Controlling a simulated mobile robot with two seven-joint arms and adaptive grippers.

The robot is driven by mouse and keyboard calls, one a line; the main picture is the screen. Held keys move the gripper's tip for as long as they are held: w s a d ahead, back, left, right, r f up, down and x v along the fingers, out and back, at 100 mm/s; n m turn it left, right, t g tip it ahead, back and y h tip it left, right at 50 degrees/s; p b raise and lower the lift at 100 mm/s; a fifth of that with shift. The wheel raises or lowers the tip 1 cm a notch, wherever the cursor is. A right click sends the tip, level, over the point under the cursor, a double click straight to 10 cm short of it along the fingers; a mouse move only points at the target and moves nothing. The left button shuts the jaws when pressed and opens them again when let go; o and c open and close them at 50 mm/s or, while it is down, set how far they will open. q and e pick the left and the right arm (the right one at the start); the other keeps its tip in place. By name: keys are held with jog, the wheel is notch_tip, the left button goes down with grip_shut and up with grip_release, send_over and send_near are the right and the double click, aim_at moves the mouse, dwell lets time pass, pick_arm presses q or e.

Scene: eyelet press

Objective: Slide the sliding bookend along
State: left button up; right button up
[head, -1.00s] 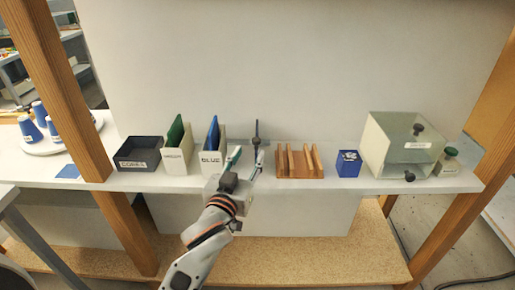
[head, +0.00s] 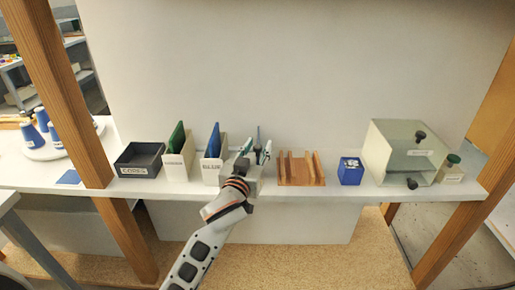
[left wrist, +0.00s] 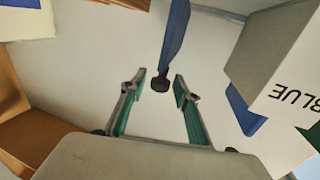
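The sliding bookend shows as a thin dark blue upright plate (head: 258,133) on the shelf, mostly hidden behind my left gripper. In the left wrist view the blue plate (left wrist: 176,38) is seen edge-on, with a black knob (left wrist: 160,83) at its near end. My left gripper (head: 257,149) reaches in from the front. In the left wrist view its two teal-lined fingers (left wrist: 160,88) are apart, with the knob in the gap between the tips. A clear space shows on each side of the knob. My right gripper is not in view.
Left of the bookend stand the BLUE holder (head: 211,171), a holder with a green plate (head: 174,168) and the CODES tray (head: 138,171). To the right are a wooden rack (head: 301,181), a blue box (head: 350,176) and a clear-fronted cabinet (head: 405,130).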

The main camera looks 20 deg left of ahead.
pick_arm(q)
grip_shut()
jog(key=shift+s+a, duration=0.1)
jog(key=shift+a, duration=0.15)
jog(key=s+a+p, duration=0.1)
jog(key=a+p, duration=0.3)
jog(key=a, duration=0.2)
jog(key=shift+s, duration=0.4)
jog(key=shift+a, duration=0.1)
jog(key=shift+o, duration=1.8)
grip_release()
jog(key=shift+s, duration=0.1)
jog(key=s, duration=1.2)
